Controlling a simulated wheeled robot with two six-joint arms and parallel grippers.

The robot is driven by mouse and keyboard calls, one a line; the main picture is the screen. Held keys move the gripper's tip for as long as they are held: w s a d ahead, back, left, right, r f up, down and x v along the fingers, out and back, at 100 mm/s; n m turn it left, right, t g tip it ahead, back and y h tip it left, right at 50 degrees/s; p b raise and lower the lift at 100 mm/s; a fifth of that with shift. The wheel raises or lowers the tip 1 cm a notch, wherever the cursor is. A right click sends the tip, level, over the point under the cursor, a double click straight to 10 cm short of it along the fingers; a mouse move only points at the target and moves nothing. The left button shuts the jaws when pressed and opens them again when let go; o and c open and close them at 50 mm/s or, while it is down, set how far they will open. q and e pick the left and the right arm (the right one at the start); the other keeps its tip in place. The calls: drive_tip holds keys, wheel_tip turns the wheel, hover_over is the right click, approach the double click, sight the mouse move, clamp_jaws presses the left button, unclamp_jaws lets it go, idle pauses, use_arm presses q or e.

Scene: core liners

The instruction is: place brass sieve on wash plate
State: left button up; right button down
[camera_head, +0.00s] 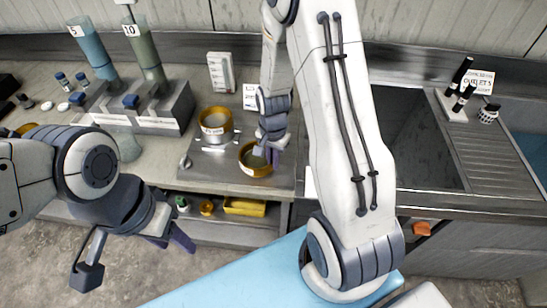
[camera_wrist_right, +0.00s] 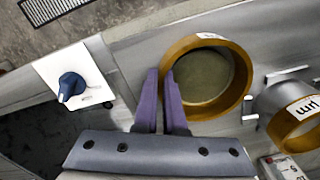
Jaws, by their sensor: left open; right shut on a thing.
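One brass sieve (camera_head: 247,168), a shallow ring with a mesh floor and a white label, is at the front of the counter; it also shows in the right wrist view (camera_wrist_right: 237,82). I cannot tell whether this sieve touches the counter. My left gripper (camera_head: 133,258) is open and empty, low at the left in front of the counter.
Two tall tubes, blue (camera_head: 92,47) and green (camera_head: 146,52), stand in a grey holder at the back left. A sink (camera_head: 420,140) lies to the right. A yellow tray (camera_head: 244,207) sits on the shelf below. My right arm crosses the middle.

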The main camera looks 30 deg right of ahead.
drive_tip(key=shift+w+d+f, duration=0.1)
drive_tip(key=shift+w+d, duration=0.3)
drive_tip(key=shift+w, duration=0.05)
drive_tip(key=shift+f+p, duration=0.3)
drive_tip(key=shift+f, duration=0.3)
use_arm(q)
drive_tip(key=shift+r, duration=0.55)
use_arm(e)
drive_tip(key=shift+f, duration=0.2)
drive_tip(key=c, duration=1)
unclamp_jaws()
use_arm(q)
drive_tip(key=shift+f, duration=0.1)
